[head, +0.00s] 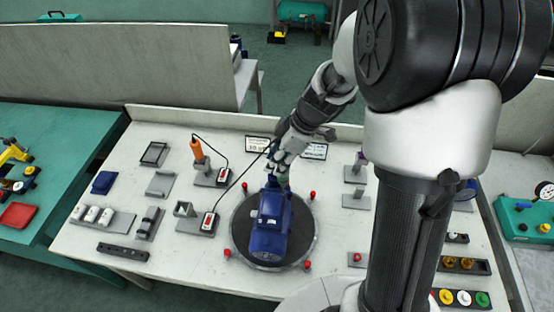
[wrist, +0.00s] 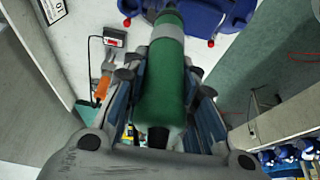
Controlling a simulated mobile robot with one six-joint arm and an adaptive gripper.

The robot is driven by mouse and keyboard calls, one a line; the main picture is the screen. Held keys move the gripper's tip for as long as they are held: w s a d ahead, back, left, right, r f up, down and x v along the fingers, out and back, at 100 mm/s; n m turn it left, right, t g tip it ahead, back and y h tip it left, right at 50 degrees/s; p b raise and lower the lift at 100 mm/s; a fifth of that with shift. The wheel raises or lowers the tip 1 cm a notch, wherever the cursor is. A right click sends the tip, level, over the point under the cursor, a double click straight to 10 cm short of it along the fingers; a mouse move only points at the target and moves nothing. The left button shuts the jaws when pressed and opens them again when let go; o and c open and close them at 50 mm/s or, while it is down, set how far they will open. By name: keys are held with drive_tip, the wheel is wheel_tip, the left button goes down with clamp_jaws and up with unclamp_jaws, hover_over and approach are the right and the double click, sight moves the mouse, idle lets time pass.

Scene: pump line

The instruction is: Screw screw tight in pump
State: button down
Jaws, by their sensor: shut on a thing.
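The blue pump (head: 270,222) sits on a round dark turntable (head: 240,240) in the middle of the white bench. My gripper (head: 281,172) is at the pump's far end. In the wrist view my gripper (wrist: 165,88) is shut on a green cylindrical tool with a grey band, the green tool (wrist: 165,75). The tool's far end points at the blue pump (wrist: 235,15), at the top of that view. Whether its tip touches the pump or a screw is hidden. I cannot make out the screw.
An orange-handled tool (head: 196,148) stands in a holder left of the turntable, with a cable to a small box. Several red knobs (head: 312,195) ring the turntable. Trays and holders fill the bench's left side; coloured parts (head: 463,297) lie at front right.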

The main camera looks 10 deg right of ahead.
wheel_tip(320, 180, up, 6)
drive_tip(key=p, duration=0.2)
drive_tip(key=shift+p, duration=0.4)
drive_tip(key=shift+f, duration=0.1)
